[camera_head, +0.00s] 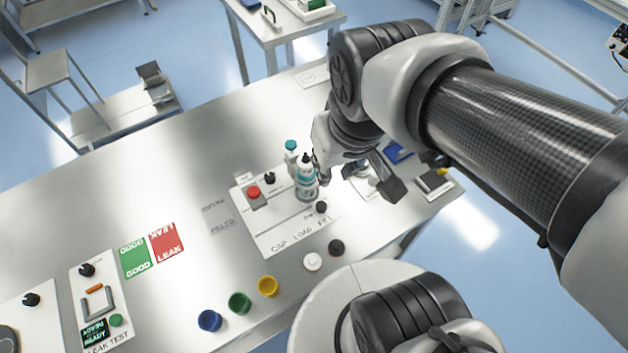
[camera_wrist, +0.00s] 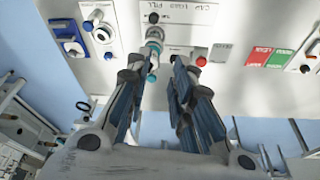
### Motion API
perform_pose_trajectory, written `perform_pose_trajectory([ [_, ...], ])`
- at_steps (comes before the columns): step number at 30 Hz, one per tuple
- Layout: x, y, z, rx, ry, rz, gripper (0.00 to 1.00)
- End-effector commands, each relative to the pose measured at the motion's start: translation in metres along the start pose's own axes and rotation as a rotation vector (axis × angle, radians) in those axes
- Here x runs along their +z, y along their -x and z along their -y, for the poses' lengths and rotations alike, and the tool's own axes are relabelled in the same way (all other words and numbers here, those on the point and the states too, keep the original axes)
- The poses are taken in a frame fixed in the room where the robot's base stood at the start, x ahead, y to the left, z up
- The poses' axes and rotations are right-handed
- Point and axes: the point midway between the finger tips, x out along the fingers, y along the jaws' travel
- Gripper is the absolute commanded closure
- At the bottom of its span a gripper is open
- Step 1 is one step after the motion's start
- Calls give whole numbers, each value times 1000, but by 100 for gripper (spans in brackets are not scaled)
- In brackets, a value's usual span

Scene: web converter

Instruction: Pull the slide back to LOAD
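A white station plate (camera_head: 275,228) carries the printed marks CAP, LOAD and FILL along its front edge. A black knob (camera_head: 321,207), apparently the slide's handle, stands near FILL; it also shows in the wrist view (camera_wrist: 153,18). A white bottle with a teal label (camera_head: 307,186) stands upright just behind the knob, and it shows in the wrist view (camera_wrist: 156,38). My gripper (camera_wrist: 157,88) is open, its fingers spread on both sides of the view, with the bottle and knob beyond the fingertips. In the head view, my arm hides part of the plate's right side.
A red button (camera_head: 253,191) and another black knob (camera_head: 270,178) are on the plate. A teal-topped part (camera_head: 291,146) stands behind the bottle. White and black caps (camera_head: 336,247) lie in front. Yellow, green and blue cups (camera_head: 239,303) stand front left. The table's back left is clear.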

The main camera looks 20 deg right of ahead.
Motion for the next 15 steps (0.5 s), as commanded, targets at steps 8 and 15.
perform_pose_trajectory([
  [8, -41, -88, -12, 5, -27, 178, 57],
  [15, -50, -157, -20, 5, -43, 280, 54],
])
